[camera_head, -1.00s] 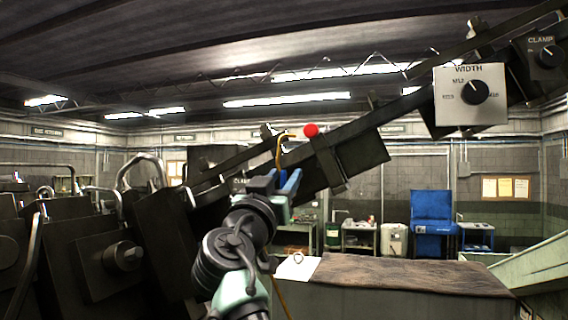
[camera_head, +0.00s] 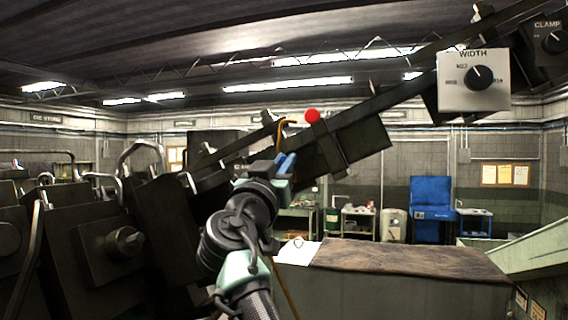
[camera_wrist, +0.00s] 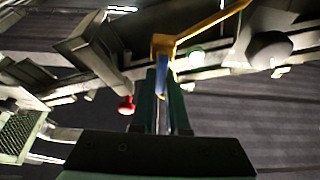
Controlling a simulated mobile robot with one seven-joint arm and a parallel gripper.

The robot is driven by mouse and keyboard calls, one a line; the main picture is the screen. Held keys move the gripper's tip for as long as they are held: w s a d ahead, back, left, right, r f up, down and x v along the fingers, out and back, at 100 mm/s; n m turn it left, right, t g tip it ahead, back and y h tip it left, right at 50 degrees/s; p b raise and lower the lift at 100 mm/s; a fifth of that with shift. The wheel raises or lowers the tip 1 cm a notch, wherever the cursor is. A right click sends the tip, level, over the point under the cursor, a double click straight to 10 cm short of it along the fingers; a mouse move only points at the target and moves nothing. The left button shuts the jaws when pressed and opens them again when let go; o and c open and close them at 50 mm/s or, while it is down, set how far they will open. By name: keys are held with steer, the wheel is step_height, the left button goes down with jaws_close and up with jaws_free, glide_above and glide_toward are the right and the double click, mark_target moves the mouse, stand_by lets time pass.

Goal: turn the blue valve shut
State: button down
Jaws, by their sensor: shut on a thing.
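The blue valve shows as a small blue handle (camera_wrist: 171,82) under a yellow pipe (camera_wrist: 190,38) in the wrist view. My gripper (camera_wrist: 163,85) is shut on this blue handle, with one dark green finger on each side. The fingers partly hide it. In the head view my gripper (camera_head: 284,166) is at the sloping dark beam, just below the yellow pipe (camera_head: 284,128). The blue there is small, and I cannot clearly tell valve from gripper.
A red ball-shaped knob (camera_head: 312,115) is close above and right of my gripper; a red knob (camera_wrist: 126,105) also shows left of my fingers. A WIDTH dial panel (camera_head: 474,82) is at the upper right. Dark machine blocks (camera_head: 105,245) crowd the left.

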steer(key=shift+w+a+f+n+y+p, duration=0.1)
steer(key=shift+a+n+y+p, duration=0.25)
steer(key=shift+n+y, duration=1)
steer(key=shift+w+a+f+n+y+p, duration=0.1)
steer(key=shift+n+y+p, duration=0.4)
steer(key=shift+n, duration=1.6)
steer(key=shift+w+a+n+y+p, duration=0.2)
steer(key=shift+n+y+p, duration=0.5)
steer(key=shift+n, duration=1.05)
steer(key=shift+s+a+f, duration=0.1)
steer(key=shift+s, duration=0.05)
steer(key=c, duration=0.9)
jaws_free()
steer(key=shift+y, duration=0.25)
steer(key=shift+f, duration=0.1)
steer(key=shift+b, duration=0.3)
